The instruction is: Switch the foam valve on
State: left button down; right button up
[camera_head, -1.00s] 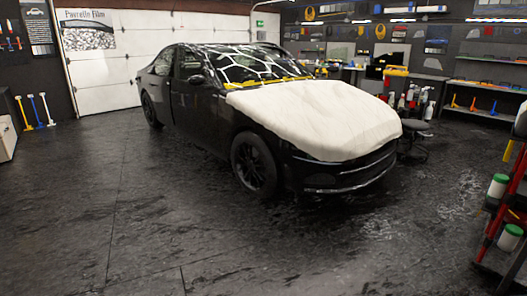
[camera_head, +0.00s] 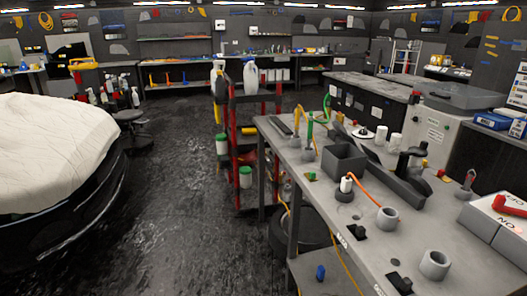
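I cannot pick out the foam valve for certain. On the grey workbench (camera_head: 320,188) at the right, a red handle-like part (camera_head: 508,204) sits on a white box (camera_head: 487,221) at the right edge, partly cut off. Another small red part (camera_head: 442,173) stands on the bench behind it. Neither of my grippers is in view.
A red and black cart (camera_head: 236,140) with bottles stands at the bench's left end, with a tyre (camera_head: 296,233) beneath the bench. The covered car (camera_head: 50,145) is at the left. Open dark floor (camera_head: 170,195) lies between. A stool (camera_head: 128,116) stands near the car.

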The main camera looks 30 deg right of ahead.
aim_at(312, 175)
jog(key=i+l+z, duration=0.1)
jog(key=z, duration=0.35)
jog(key=i+z, duration=0.25)
jog(key=z, duration=0.2)
jog(key=i+z, duration=0.2)
jog(key=z, duration=0.3)
jog(key=i+j+z, duration=0.15)
jog(key=z, duration=0.3)
jog(key=i+j+z, duration=0.15)
jog(key=z, duration=0.3)
jog(key=i+j+z, duration=0.1)
jog(key=j+z, duration=0.15)
jog(key=z, duration=0.2)
